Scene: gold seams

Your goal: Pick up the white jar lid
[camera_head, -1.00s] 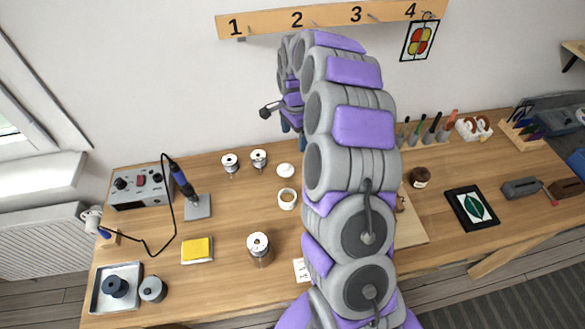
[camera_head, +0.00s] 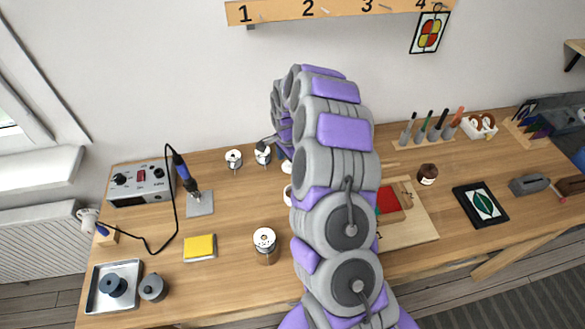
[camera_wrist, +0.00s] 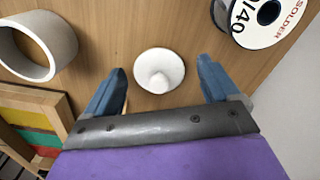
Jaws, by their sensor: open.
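The white jar lid (camera_wrist: 160,68) is a round disc with a raised knob, lying on the wooden bench. In the wrist view it sits between and just ahead of the two blue fingers of my gripper (camera_wrist: 160,76). The fingers are spread wide and nothing is between them in contact with the lid.
A solder spool (camera_wrist: 268,14) stands close to the right finger. A white ring (camera_wrist: 62,35) lies on the left, with a wooden frame of coloured panels (camera_wrist: 35,125) below it.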

